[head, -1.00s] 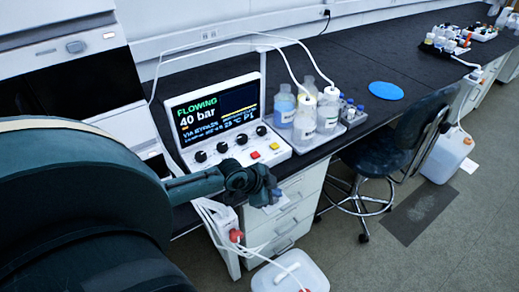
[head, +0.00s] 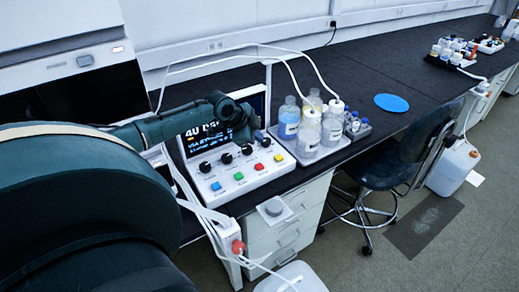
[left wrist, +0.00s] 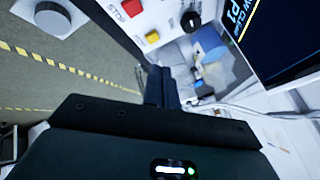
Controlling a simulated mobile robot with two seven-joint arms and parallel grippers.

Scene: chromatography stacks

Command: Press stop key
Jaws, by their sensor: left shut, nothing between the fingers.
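In the left wrist view the red key (left wrist: 134,7) shows at the top edge beside the word STOP. A yellow key (head: 259,166) is next to it, and also shows in the left wrist view (left wrist: 152,37). My left gripper (head: 246,134) is shut and empty, in front of the screen and above the knobs. Its fingers (left wrist: 161,86) point toward the panel, apart from the red key. My right gripper is not in view.
Green (head: 239,176) and blue (head: 216,186) keys lie left of the yellow one, below several black knobs. The screen (head: 205,139) is partly hidden by my arm. Bottles in a tray (head: 308,158) stand close right of the panel. A chair (head: 385,160) stands before the bench.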

